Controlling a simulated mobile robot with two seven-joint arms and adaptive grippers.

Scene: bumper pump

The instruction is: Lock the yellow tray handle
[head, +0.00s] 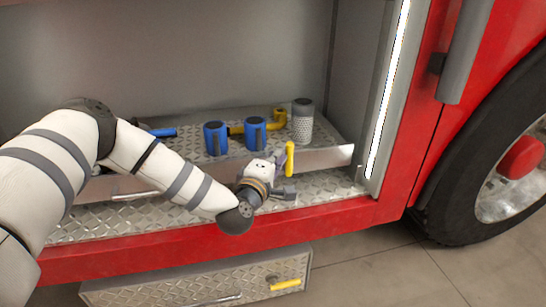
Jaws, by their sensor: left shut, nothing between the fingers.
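The yellow tray handle (290,158) stands upright at the front face of the metal tray (325,158), right of the middle. My left arm reaches in from the left across the tray front. My left gripper (286,191) is shut and empty, just below the yellow handle. Whether it touches the handle I cannot tell. The wrist hides part of the tray's front face. My right gripper is not in view.
On the tray stand two blue fittings (215,138), a yellow pipe piece (279,118) and a perforated grey cylinder (302,122). A lower drawer (140,294) with its own yellow handle (286,284) lies below the red bumper (330,220). A wheel (505,175) is at the right.

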